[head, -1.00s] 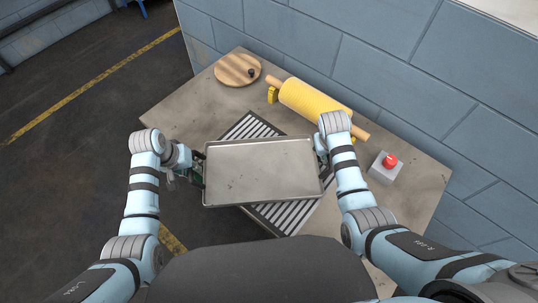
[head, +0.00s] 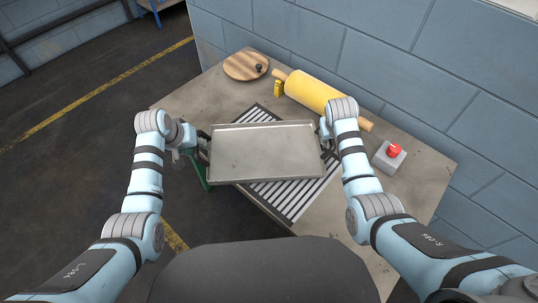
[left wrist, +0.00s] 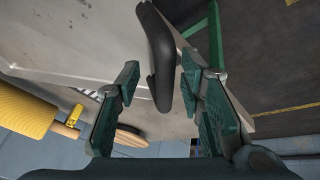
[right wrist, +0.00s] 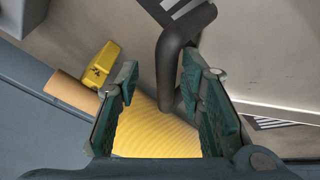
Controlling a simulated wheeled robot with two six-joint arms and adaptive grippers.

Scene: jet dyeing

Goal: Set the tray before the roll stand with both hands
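The grey metal tray (head: 264,152) is level over the striped panel (head: 300,190), its left end beyond the table's edge. My left gripper (head: 203,143) is at its left end, with a dark handle (left wrist: 160,62) between its fingers. My right gripper (head: 325,132) is at its right end, with the other dark handle (right wrist: 170,75) between its fingers. Both grippers are partly closed around the handles; full finger contact is hard to see. The yellow roll (head: 312,93) lies on its stand, with a yellow bracket (head: 278,88), behind the tray.
A round wooden board (head: 243,66) with a dark knob lies at the table's back left. A grey box with a red button (head: 393,151) stands to the right. A block wall (head: 400,60) runs behind the table. Bare tabletop (head: 195,98) shows left of the roll.

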